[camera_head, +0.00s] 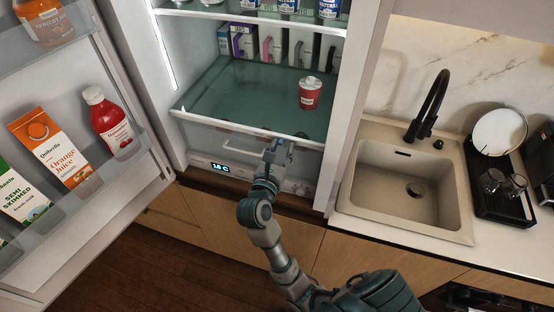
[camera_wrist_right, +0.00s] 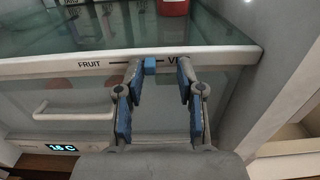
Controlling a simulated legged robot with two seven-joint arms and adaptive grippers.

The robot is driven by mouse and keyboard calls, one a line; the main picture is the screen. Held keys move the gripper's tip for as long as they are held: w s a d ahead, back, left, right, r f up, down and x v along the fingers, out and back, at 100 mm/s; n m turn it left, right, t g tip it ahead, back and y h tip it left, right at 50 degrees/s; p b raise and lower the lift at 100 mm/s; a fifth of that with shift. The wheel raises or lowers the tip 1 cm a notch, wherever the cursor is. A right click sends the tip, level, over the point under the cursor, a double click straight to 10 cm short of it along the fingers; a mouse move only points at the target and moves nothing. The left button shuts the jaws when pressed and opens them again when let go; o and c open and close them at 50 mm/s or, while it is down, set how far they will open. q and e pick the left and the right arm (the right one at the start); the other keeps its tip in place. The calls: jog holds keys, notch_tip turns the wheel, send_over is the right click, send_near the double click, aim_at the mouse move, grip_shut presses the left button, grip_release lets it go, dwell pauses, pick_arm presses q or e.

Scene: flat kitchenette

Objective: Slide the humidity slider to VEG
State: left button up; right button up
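The humidity slider's blue knob (camera_wrist_right: 150,65) sits on the white front edge (camera_wrist_right: 225,56) of the fridge shelf, on a dark track line. The word FRUIT is at the left of the track. At the right only the first part of VEG shows; my right finger hides the rest. My right gripper (camera_wrist_right: 160,77) is open, with one finger on each side of the knob and a wider gap on the right. In the head view my right gripper (camera_head: 279,150) is at the shelf's front edge and covers the knob. My left gripper is not in view.
A red cup (camera_head: 310,94) stands on the glass shelf. Below the shelf edge are a drawer with a white handle (camera_wrist_right: 72,110) and a lit temperature display (camera_head: 220,168). The open fridge door (camera_head: 90,215) with bottles and cartons is at left, the sink (camera_head: 405,190) at right.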

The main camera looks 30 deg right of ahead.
jog(key=v, duration=1)
jog(key=shift+s+a, duration=0.15)
jog(key=shift+s, duration=0.15)
